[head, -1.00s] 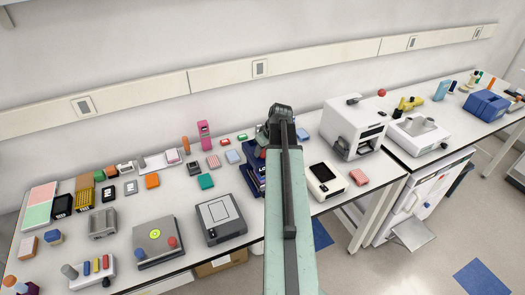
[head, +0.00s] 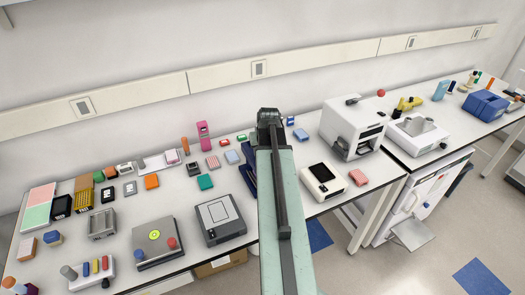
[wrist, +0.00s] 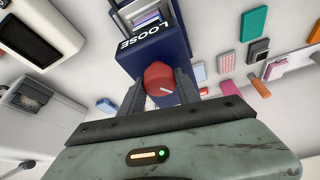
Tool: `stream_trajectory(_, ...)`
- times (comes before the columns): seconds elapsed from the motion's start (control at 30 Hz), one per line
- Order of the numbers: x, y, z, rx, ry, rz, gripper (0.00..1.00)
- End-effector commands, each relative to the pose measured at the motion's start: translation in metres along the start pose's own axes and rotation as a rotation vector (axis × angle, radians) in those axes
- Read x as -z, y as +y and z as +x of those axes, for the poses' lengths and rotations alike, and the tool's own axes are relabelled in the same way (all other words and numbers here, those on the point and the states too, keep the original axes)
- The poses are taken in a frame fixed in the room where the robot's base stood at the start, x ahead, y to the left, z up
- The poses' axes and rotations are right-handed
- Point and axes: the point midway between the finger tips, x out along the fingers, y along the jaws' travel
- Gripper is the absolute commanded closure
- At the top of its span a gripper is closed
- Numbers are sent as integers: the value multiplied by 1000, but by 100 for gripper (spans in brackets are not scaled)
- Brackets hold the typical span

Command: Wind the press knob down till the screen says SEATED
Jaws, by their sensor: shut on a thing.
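The dark blue press unit (wrist: 155,55) fills the upper middle of the wrist view, with a screen panel and the word LOOSE, upside down in the picture. Its red press knob (wrist: 158,76), with a white mark line, faces my wrist camera. My gripper (wrist: 160,82) is shut on the knob, one finger on each side. In the head view, only a strip of the blue unit (head: 247,175) shows beside my arm. The knob and fingers are hidden there.
A white device with a dark screen (head: 323,181) stands right of my arm, and a grey device (head: 220,218) stands left. A large white machine (head: 352,128) is further right. Small coloured blocks lie behind, including a teal one (head: 205,182).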

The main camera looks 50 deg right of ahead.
Motion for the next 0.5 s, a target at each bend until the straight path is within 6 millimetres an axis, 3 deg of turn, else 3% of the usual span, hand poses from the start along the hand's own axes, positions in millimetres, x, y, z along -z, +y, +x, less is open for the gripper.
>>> stream_trajectory(0.5, 0, 0, 0, -22, -2, 52, 100)
